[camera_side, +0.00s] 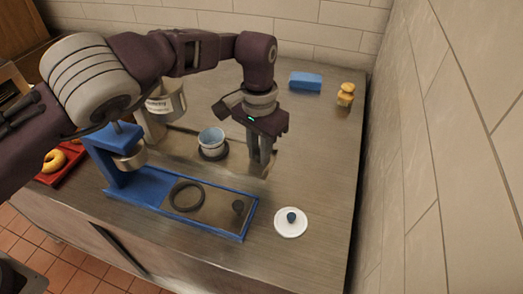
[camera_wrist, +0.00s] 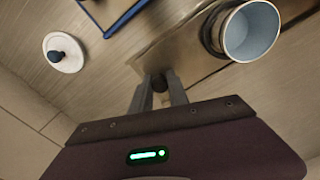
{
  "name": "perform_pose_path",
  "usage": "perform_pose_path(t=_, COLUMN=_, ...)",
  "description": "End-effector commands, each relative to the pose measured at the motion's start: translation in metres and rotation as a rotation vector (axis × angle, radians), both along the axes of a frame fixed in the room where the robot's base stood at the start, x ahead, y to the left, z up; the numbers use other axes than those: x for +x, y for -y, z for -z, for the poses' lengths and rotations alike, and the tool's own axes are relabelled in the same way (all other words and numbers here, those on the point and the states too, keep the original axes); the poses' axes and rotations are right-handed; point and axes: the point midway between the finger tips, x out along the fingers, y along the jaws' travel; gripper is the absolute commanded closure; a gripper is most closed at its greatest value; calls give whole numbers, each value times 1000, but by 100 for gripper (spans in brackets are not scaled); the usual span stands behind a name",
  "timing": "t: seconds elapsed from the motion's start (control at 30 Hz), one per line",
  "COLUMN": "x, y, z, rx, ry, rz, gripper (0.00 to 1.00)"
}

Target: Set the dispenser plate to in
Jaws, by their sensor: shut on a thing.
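The dispenser (camera_side: 165,104) is a pale hopper with a label, standing at the back left in the side view. Its flat metal plate (camera_side: 236,161) runs out to the right along the counter and also shows in the wrist view (camera_wrist: 183,45). A pale cup with a blue inside (camera_side: 211,138) stands on a dark ring on the plate. My gripper (camera_side: 261,168) is down at the plate's right end. In the wrist view, my gripper (camera_wrist: 160,88) is shut on a small dark knob (camera_wrist: 160,82) at the plate's end. Its fingers hide the knob in the side view.
A blue press frame (camera_side: 150,186) with another metal plate, ring and dark knob lies in front. A white lid with a blue knob (camera_side: 291,226) is at front right. A blue block (camera_side: 305,82) and a yellow figure-like object (camera_side: 346,94) stand at back right.

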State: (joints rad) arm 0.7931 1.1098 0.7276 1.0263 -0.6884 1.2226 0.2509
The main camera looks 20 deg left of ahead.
Motion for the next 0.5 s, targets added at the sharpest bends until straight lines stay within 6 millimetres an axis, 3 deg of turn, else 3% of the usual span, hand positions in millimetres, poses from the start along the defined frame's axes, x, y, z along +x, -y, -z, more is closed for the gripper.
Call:
perform_pose_path(t=0.3, x=2, y=-77, z=-2, rx=-2, ry=5, rz=-7, gripper=100)
perform_pose_path(t=0.5, x=2, y=-103, z=-1, rx=0, ry=5, rz=-3, gripper=100)
